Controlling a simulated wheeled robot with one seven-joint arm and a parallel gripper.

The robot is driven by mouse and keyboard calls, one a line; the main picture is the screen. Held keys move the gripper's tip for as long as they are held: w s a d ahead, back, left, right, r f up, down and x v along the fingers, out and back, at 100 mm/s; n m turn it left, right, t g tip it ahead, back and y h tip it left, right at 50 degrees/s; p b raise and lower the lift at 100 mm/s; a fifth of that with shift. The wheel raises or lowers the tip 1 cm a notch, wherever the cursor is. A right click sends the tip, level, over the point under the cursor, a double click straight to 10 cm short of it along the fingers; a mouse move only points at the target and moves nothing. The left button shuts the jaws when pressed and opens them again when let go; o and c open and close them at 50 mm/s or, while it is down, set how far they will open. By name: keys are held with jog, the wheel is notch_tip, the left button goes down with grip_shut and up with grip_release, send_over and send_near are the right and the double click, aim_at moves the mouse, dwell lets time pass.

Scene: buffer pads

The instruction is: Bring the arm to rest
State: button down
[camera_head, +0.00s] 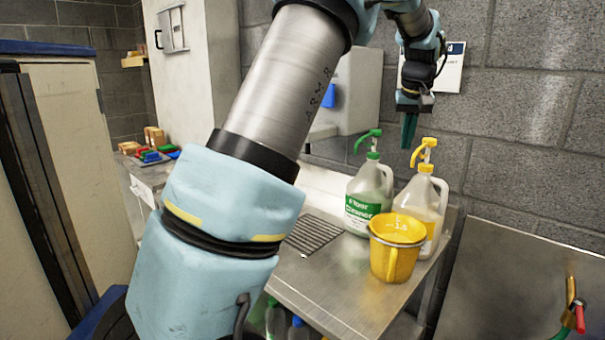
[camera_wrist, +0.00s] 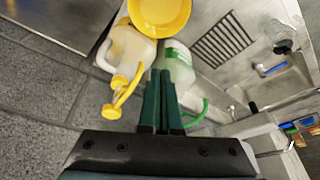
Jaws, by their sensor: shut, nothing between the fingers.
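My gripper (camera_head: 409,131) hangs pointing down in the head view, above and behind the bottles, near the block wall. Its green fingers are together and hold nothing; they also show in the wrist view (camera_wrist: 161,90). My arm is raised and bent, and its thick lower link crosses the head view from bottom left to top centre. The gripper appears clear of the bottles and the pitcher.
A steel counter (camera_head: 330,285) bears a green-pump jug (camera_head: 365,205), a yellow-pump jug (camera_head: 428,195) and a yellow pitcher (camera_head: 392,262). A drain grate (camera_head: 314,235) lies left of them. A grey block wall (camera_head: 530,120) stands close behind. A steel surface (camera_head: 520,280) lies at right.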

jog(key=s+a+f+g+b, duration=0.1)
jog(key=s+a+f, duration=0.1)
jog(key=a+f, duration=0.5)
jog(key=s+a+f+b, duration=0.1)
jog(key=s+a+f, duration=0.2)
jog(key=a, duration=0.8)
jog(key=s+a+f+b, duration=0.1)
jog(key=s+a+f, duration=0.4)
jog(key=s+a, duration=0.2)
jog(key=s+a+f+n+g, duration=0.1)
jog(key=s+a+f, duration=0.4)
jog(key=s, duration=0.5)
jog(key=a, duration=0.2)
jog(key=shift+a+f+b, duration=0.25)
jog(key=shift+a+b, duration=0.1)
